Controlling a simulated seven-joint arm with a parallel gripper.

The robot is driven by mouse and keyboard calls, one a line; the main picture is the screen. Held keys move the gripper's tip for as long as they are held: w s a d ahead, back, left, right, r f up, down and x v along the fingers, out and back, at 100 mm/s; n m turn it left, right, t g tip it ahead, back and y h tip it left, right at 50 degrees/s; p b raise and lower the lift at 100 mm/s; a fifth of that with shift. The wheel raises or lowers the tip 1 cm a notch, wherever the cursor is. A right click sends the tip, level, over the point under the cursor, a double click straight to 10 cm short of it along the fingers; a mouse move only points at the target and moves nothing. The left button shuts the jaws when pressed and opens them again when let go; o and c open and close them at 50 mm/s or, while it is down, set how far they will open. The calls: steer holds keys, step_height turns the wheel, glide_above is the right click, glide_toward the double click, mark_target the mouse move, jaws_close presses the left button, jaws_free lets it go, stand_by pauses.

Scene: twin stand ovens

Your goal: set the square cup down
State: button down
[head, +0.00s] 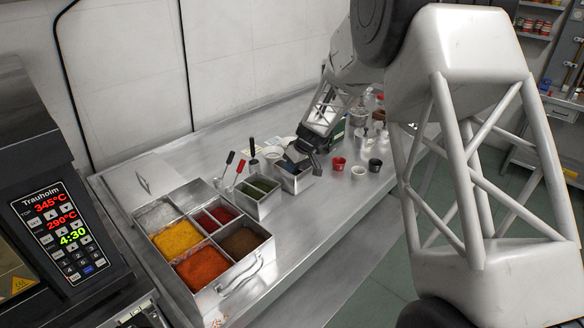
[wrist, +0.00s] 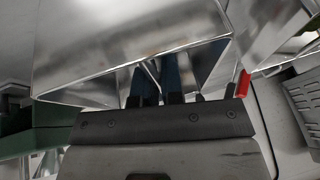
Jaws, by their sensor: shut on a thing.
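The square cup appears to be the shiny steel, straight-walled container (head: 294,182) on the back part of the steel counter in the head view. My gripper (head: 306,152) is over it, pointing down at its rim. In the wrist view, a large shiny steel wall (wrist: 110,50) fills the upper middle. My gripper's dark fingers (wrist: 158,88) are close together against this steel and are shut on the cup. The fingertips are partly lost among reflections. I cannot tell whether the cup's base touches the counter.
A steel spice tray (head: 262,250) stands nearer on the counter (head: 315,225). A steel bin of green herbs (head: 260,190) is left of the cup. A red cup (head: 338,163), a white cup (head: 358,172) and a black cup (head: 375,165) stand to its right.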

steer(key=shift+f, duration=0.1)
stand_by(0.3)
steer(key=c, duration=1.2)
jaws_free()
steer(key=shift+c, duration=0.2)
steer(key=v, duration=1.2)
